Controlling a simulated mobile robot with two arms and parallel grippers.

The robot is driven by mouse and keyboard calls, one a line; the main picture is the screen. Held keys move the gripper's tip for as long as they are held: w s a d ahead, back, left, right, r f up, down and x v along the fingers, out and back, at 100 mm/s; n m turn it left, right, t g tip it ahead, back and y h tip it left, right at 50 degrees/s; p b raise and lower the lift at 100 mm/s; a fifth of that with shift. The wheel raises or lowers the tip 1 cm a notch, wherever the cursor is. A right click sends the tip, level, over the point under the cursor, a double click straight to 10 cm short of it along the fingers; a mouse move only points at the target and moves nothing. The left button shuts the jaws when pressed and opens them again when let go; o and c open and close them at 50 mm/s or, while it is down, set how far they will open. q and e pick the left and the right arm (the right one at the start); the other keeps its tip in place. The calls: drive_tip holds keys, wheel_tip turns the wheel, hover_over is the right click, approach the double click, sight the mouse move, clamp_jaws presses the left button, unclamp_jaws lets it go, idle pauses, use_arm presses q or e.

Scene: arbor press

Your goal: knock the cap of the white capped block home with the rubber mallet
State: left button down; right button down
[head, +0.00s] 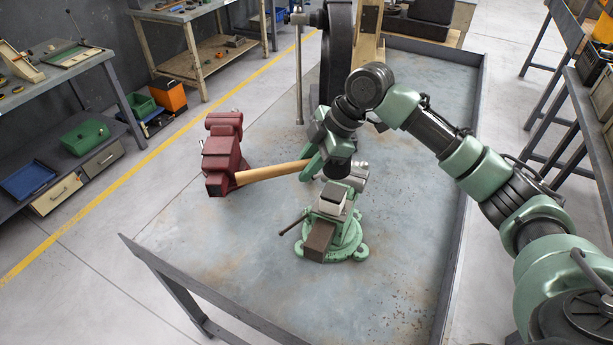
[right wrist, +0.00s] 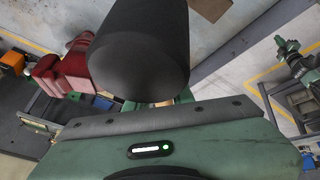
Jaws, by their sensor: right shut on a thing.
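The rubber mallet's long wooden handle (head: 272,173) reaches left from my right gripper (head: 312,163), which is shut on it above the bench. The white capped block (head: 334,194) sits upright at the top of a green vise (head: 342,238), just below and right of my gripper. Its pale top shows, but how far the cap is seated cannot be told. My left gripper is not in view.
A red vise (head: 222,158) stands at the bench's left, by the handle's free end; it also shows in the right wrist view (right wrist: 68,70). A black press (head: 338,45) stands behind my wrist. The front of the metal bench (head: 385,290) is clear.

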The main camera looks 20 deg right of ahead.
sight(306, 160)
drive_tip(key=shift+r, duration=0.45)
wheel_tip(306, 160, up, 6)
drive_tip(key=shift+f, duration=0.15)
wheel_tip(306, 160, down, 13)
wheel_tip(306, 160, up, 7)
drive_tip(key=shift+r, duration=0.15)
